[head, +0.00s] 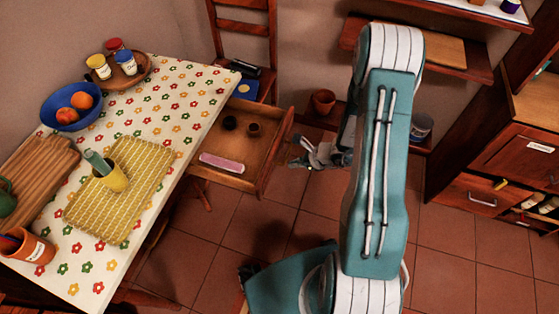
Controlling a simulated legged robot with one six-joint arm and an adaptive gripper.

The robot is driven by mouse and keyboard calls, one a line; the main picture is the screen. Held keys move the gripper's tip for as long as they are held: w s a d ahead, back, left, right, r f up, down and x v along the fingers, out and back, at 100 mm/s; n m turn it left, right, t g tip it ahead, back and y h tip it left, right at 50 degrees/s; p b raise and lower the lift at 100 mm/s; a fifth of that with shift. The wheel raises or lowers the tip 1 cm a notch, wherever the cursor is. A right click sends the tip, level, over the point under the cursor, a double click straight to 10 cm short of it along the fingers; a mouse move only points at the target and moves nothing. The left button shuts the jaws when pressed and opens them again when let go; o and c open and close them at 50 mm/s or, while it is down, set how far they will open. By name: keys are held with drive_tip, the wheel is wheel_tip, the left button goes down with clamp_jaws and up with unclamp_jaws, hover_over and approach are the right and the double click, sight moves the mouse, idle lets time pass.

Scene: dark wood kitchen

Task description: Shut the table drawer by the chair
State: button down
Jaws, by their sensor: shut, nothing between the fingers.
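The table drawer (262,172) is pulled out from the right side of the table, near the wooden chair (243,32). My gripper (296,152) is shut and empty, just right of the drawer's front panel. From this angle I cannot tell whether it touches the panel. My teal arm hides the floor and part of the shelf behind it.
The flowered table (180,82) carries a blue fruit bowl (70,106), a wooden tray of jars (118,73), a yellow mat (130,205) and a cutting board (34,172). Wooden cabinets (500,180) stand at the right. Tiled floor (250,230) is open below the drawer.

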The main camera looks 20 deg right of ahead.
sight(273, 163)
drive_tip(key=w+a, duration=0.1)
drive_tip(key=w+a+f, duration=0.1)
drive_tip(key=a, duration=0.1)
drive_tip(key=shift+w+a, duration=0.1)
drive_tip(key=shift+w, duration=0.05)
drive_tip(key=shift+w+a, duration=0.3)
drive_tip(key=shift+a, duration=0.15)
drive_tip(key=w+a, duration=0.4)
drive_tip(key=a, duration=0.2)
drive_tip(key=w+a, duration=0.5)
drive_tip(key=a, duration=0.1)
drive_tip(key=w+a, duration=0.5)
drive_tip(key=a, duration=0.2)
drive_tip(key=shift+a, duration=0.1)
